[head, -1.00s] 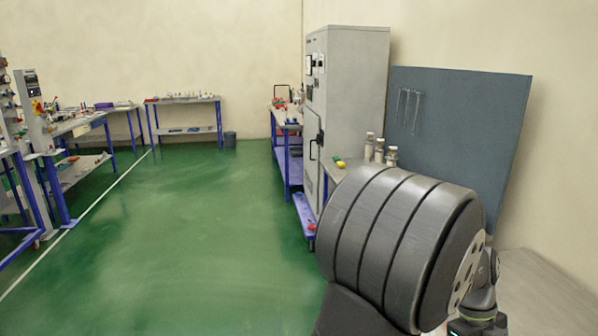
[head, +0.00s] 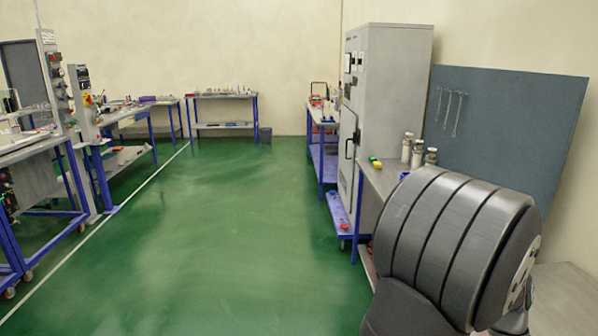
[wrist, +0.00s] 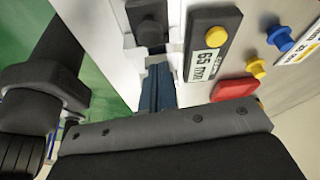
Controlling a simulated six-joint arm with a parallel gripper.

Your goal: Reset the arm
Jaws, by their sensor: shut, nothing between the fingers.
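In the wrist view, the grey body of my gripper crosses the bottom. Its narrow dark-blue fingers (wrist: 157,85) stand together in the middle, shut and empty. Beyond them is a pale panel with a black plate marked 65 mm (wrist: 211,45) carrying a yellow knob, and a black block (wrist: 149,22) to its left. I cannot tell whether the fingertips touch anything. In the head view, my arm's thick dark joint fills the lower right and the gripper is hidden.
A red part (wrist: 235,89) and a blue knob (wrist: 281,36) lie right of the fingers. In the head view, a grey cabinet (head: 393,100) and bench (head: 387,187) stand at the right, before a blue-grey board (head: 510,140). Workbenches (head: 70,160) line the left. The green floor between is clear.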

